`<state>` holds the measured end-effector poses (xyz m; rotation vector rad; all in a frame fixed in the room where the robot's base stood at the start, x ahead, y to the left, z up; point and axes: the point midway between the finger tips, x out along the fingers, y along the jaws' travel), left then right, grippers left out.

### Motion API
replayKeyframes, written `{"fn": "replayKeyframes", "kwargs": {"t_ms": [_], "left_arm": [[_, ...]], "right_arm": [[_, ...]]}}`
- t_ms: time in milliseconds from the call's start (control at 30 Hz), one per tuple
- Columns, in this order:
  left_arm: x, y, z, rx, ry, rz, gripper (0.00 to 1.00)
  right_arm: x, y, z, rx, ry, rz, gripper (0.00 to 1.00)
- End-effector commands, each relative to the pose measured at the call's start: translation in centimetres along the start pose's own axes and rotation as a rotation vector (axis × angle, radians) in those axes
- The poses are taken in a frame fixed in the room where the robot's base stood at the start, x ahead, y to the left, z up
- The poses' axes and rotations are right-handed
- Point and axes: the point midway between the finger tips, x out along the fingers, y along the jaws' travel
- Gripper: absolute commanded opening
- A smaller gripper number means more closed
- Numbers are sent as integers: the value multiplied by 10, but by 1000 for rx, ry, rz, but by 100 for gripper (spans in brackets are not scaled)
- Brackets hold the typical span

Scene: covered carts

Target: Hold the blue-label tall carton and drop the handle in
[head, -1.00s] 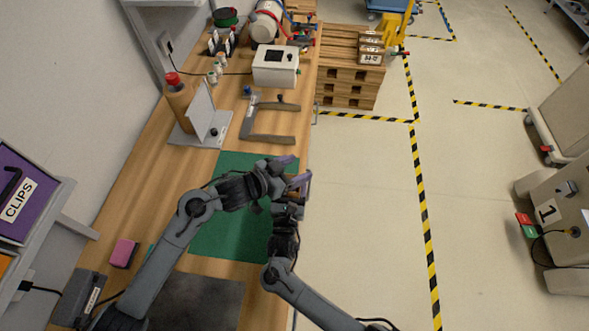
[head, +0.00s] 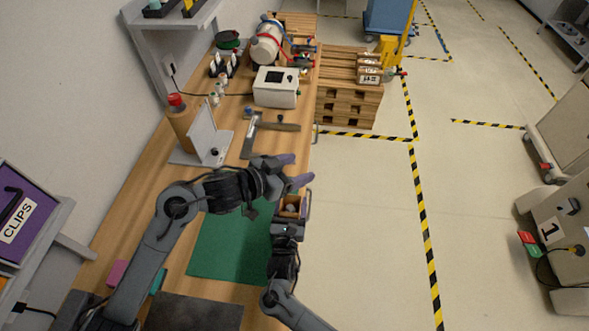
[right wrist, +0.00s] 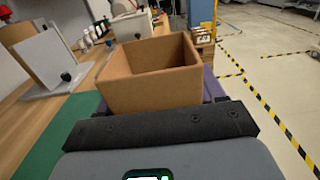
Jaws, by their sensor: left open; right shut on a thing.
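An open-topped brown carton (head: 290,201) is in my right gripper (head: 291,213), at the bench's right edge over the green mat's side. In the right wrist view the carton (right wrist: 150,82) is upright and slightly tilted, its flaps absent and its near inner walls bare. Its floor is hidden, and no blue label shows. In the head view something small and pale seems to show in its mouth, too small to tell. I cannot pick out a loose handle for certain.
A metal-and-wood angled tool (head: 276,126) lies on the bench beyond my left gripper. The green mat (head: 225,250) is clear. Open floor lies right.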

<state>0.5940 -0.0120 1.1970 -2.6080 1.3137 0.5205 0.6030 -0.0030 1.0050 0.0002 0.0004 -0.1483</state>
Motion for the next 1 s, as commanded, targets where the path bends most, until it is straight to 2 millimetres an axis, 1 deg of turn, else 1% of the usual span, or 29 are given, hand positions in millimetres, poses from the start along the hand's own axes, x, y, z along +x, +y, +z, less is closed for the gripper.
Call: {"fn": "replayKeyframes", "kwargs": {"t_ms": [33, 200, 500, 633, 767, 1000], "left_arm": [[0, 0, 0, 0, 0, 0, 66], [0, 0, 0, 0, 0, 1, 66], [0, 0, 0, 0, 0, 1, 66], [0, 0, 0, 0, 0, 1, 66], [0, 0, 0, 0, 0, 1, 66], [0, 0, 0, 0, 0, 1, 66]], "right_arm": [[0, 0, 0, 0, 1, 0, 72], [0, 0, 0, 0, 0, 0, 97], [-1, 0, 0, 0, 0, 0, 97], [-8, 0, -1, 0, 1, 0, 97], [-25, 0, -1, 2, 2, 2, 97], [-68, 0, -1, 2, 2, 1, 97]]}}
